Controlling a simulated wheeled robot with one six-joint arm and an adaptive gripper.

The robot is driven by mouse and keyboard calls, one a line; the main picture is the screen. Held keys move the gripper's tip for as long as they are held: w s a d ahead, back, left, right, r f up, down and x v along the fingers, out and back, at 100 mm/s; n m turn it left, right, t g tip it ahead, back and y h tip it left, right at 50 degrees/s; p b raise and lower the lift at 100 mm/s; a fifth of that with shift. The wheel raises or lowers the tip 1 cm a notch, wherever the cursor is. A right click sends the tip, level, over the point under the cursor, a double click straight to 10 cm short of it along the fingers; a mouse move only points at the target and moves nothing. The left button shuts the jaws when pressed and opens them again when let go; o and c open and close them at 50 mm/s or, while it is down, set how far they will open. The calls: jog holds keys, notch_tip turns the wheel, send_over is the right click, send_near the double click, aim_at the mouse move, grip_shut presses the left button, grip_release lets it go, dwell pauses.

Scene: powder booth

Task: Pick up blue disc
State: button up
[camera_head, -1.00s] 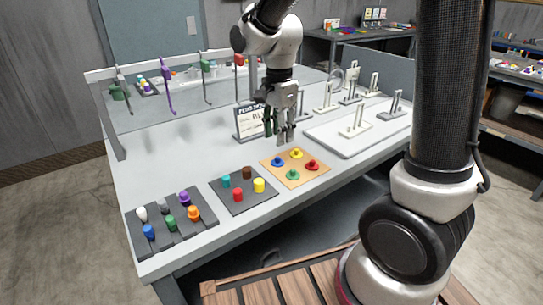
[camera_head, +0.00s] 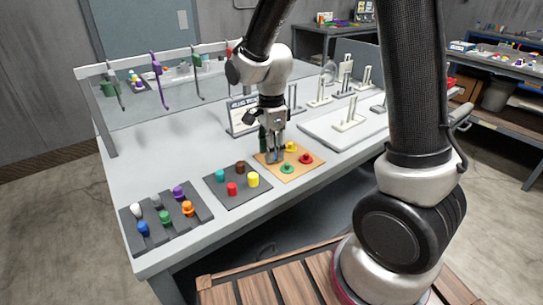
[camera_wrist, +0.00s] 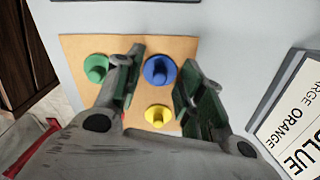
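The blue disc (camera_wrist: 160,71) with a round knob lies on a tan square board (camera_wrist: 74,48). In the wrist view it shows in the gap between the two fingers of my gripper (camera_wrist: 158,82), which is open and empty. In the head view my gripper (camera_head: 274,157) is low over the board's left corner and hides most or all of the blue disc. Whether the fingers touch the disc, I cannot tell. A green disc (camera_wrist: 96,68) and a yellow disc (camera_wrist: 158,116) are beside it. A red disc (camera_head: 306,158) is on the board's right side.
A dark mat (camera_head: 237,201) with coloured cylinders lies left of the board, and a dark rack (camera_head: 154,244) with several pegs further left. A sign (camera_head: 239,117) stands just behind my gripper. A pale tray (camera_head: 329,141) with upright stands is behind right.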

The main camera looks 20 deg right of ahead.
jog(key=c, duration=0.9)
grip_shut()
